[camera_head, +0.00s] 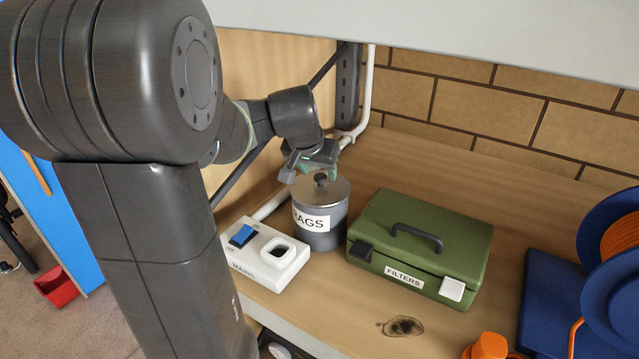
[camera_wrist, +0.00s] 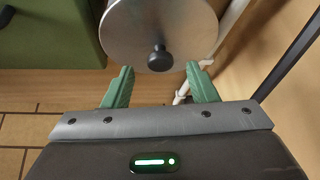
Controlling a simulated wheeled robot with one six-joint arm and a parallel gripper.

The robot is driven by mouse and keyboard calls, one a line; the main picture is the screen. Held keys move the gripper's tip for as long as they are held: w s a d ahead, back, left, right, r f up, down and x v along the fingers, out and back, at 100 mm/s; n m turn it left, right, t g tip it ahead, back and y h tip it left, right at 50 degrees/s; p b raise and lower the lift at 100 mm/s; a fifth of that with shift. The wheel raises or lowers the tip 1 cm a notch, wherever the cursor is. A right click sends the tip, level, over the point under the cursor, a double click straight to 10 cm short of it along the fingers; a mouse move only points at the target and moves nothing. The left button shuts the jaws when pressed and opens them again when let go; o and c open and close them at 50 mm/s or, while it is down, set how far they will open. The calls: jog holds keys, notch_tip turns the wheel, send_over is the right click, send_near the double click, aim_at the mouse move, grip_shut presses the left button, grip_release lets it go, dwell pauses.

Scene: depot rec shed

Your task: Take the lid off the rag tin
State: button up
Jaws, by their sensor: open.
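The rag tin (camera_head: 320,222) is a grey cylinder with a white RAGS label, standing upright on the wooden shelf. Its round metal lid (camera_head: 334,192) sits on top, with a dark knob (camera_head: 321,179) in the middle. In the wrist view the lid (camera_wrist: 185,25) fills the upper middle and its black knob (camera_wrist: 159,59) lies just ahead of the fingertips, between their lines. My gripper (camera_head: 310,168) is above the lid's far edge. Its green fingers are apart and empty in the wrist view (camera_wrist: 160,72). The tin's body is mostly hidden there.
A white MAINS box (camera_head: 262,268) with a blue switch stands left of the tin. A green FILTERS case (camera_head: 420,240) stands close on the right. A blue-and-orange reel (camera_head: 615,250) is at far right. A wall, post and white pipe (camera_head: 366,95) are behind. An upper shelf (camera_head: 450,25) overhangs.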

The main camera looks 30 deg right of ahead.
jog(key=shift+x, duration=1.2)
jog(key=shift+c, duration=0.2)
jog(key=c, duration=1)
jog(key=shift+r, duration=0.15)
